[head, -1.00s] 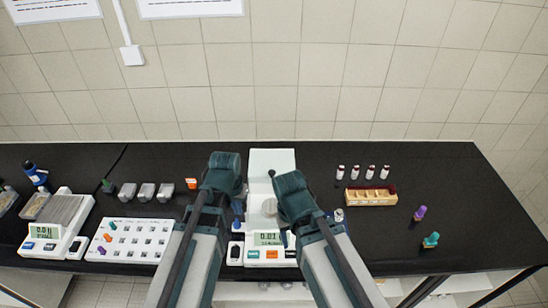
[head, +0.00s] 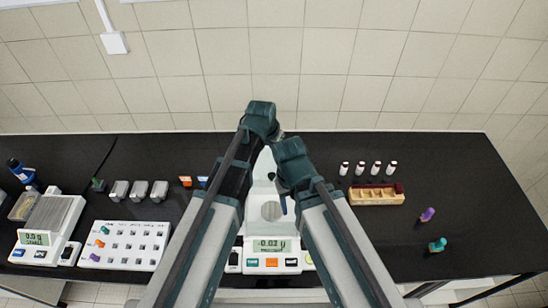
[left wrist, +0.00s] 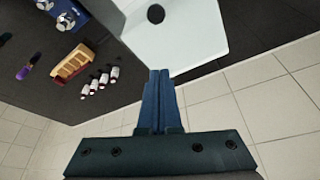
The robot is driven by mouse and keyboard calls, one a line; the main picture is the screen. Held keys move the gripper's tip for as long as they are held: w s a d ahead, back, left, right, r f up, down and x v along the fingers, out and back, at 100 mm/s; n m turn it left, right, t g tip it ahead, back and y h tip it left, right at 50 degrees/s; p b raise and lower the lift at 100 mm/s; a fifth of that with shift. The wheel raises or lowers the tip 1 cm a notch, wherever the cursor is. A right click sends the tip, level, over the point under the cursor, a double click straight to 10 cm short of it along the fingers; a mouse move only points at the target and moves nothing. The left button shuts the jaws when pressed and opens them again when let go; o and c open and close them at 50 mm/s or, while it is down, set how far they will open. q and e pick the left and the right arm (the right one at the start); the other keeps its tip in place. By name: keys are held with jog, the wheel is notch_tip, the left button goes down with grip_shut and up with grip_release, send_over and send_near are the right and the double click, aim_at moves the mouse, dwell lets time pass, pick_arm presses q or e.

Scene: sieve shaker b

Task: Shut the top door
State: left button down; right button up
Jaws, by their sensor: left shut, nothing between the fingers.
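The balance with the lit display (head: 269,245) stands in the middle of the bench, its round pan (head: 271,211) showing between my arms. A white upright panel (head: 264,163) shows in part behind the pan; my arms cover much of it. I cannot make out a separate top door or its edges. My left gripper (left wrist: 159,72) is shut and empty. In the left wrist view its blue fingertips are just beside the edge of a white surface (left wrist: 190,35) with a dark round spot; contact is unclear. My right gripper (head: 284,205) hangs over the balance; its jaw gap is hidden.
Left of the balance are a white rack (head: 124,245) with coloured pegs and another balance (head: 48,230). Right are a wooden block (head: 376,194), several small vials (head: 367,168) and purple (head: 427,214) and green (head: 437,245) stoppered items. The bench's right end is mostly clear.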

pick_arm(q)
jog(key=shift+r, duration=0.1)
jog(key=b, duration=1)
send_near(276, 172)
jog(key=w+d+f, duration=0.1)
jog(key=w+f, duration=0.2)
jog(key=w+d+f, duration=0.1)
jog(key=w, duration=0.1)
jog(key=shift+w+d+f, duration=0.1)
jog(key=shift+d+f, duration=0.15)
jog(key=shift+d, duration=0.05)
jog(key=s, duration=0.1)
jog(key=s+a, duration=0.2)
jog(key=s, duration=0.1)
jog(key=shift+w+d, duration=0.1)
jog(key=shift+w, duration=0.1)
jog(key=shift+s, duration=0.1)
